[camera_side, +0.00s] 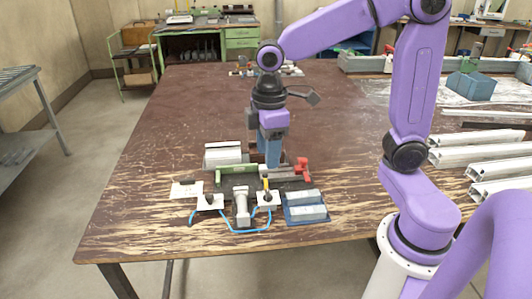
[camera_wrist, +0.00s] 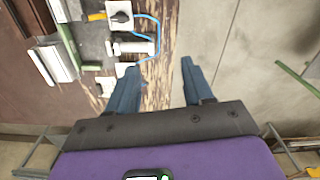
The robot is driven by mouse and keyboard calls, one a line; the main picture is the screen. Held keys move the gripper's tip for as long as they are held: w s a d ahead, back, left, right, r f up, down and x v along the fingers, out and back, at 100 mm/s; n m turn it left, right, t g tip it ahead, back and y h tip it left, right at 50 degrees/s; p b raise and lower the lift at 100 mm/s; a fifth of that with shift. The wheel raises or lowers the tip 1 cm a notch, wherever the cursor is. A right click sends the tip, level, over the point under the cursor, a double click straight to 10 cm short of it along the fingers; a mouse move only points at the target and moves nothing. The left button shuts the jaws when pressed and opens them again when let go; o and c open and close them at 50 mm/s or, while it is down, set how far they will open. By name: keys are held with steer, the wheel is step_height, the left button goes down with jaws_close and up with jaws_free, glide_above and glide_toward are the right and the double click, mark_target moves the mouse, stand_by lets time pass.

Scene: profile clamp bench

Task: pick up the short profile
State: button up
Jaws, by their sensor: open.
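A short, pale, ribbed profile piece (camera_side: 224,153) lies at the back left of the clamp fixture (camera_side: 240,183); in the wrist view it shows at the left (camera_wrist: 53,64). Two more short pale pieces lie in a blue tray (camera_side: 289,215) at the fixture's right; I cannot tell from the pictures which piece is the one named. The fingertips partly overlap the fixture in the side view.
A red handle (camera_side: 302,168) and a green bar (camera_side: 238,169) stand close to my gripper. A blue cable (camera_side: 240,231) loops along the fixture's front. Long white profiles (camera_side: 480,150) and a blue box (camera_side: 470,86) are at the right.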

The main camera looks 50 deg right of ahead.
steer(key=w+d, duration=0.5)
steer(key=w, duration=0.5)
steer(key=w+d+f+m, duration=0.1)
steer(key=w+d, duration=0.5)
steer(key=d, duration=0.5)
steer(key=w+d+f+m, duration=0.1)
steer(key=w+d, duration=0.5)
steer(key=d, duration=0.5)
step_height(320, 180, down, 12)
steer(key=shift+w+r, duration=0.15)
steer(key=shift+r, duration=0.1)
steer(key=shift+s+d+f, duration=0.1)
steer(key=shift+f, duration=1.2)
steer(key=shift+s+d+f, duration=0.1)
steer(key=shift+f, duration=1.15)
jaws_close()
